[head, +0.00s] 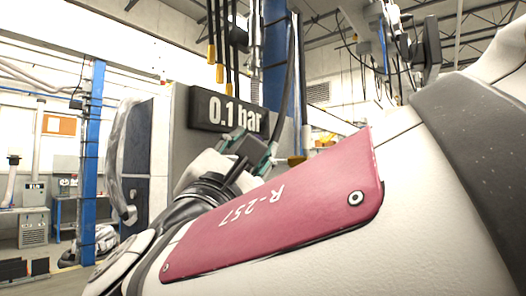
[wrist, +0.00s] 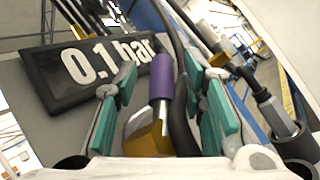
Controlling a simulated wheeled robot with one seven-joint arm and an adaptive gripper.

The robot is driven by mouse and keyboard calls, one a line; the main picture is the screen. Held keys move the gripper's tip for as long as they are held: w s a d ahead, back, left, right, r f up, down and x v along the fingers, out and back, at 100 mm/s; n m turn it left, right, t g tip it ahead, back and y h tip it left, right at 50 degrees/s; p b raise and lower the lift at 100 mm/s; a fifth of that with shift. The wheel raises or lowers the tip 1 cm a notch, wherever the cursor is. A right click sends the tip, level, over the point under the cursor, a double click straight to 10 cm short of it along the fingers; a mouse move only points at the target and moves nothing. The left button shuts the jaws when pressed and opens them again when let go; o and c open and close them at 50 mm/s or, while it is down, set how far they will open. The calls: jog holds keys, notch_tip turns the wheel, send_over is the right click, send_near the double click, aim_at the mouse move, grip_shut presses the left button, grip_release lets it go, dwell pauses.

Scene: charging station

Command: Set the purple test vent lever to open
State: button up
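The purple test vent lever (wrist: 162,76) shows in the wrist view as an upright purple grip on a metal stem above a brass valve body (wrist: 148,141). My gripper (wrist: 164,88) has its teal-padded fingers apart, one on each side of the lever. Gaps show on both sides of the purple grip, and I see no clear contact. In the head view my gripper (head: 250,148) is in front of the grey cabinet, just below the pressure sign. The lever cannot be made out there, with my arm and gripper in front.
A dark sign reading "0.1 bar" (head: 228,112) is on the grey cabinet (head: 180,130); it also shows in the wrist view (wrist: 60,82). A black hose (wrist: 180,110) runs close to the lever's right. More rods and fittings (wrist: 270,105) are at the right.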

notch_tip(320, 180, up, 10)
jog(key=shift+f, duration=0.15)
dwell(0.3)
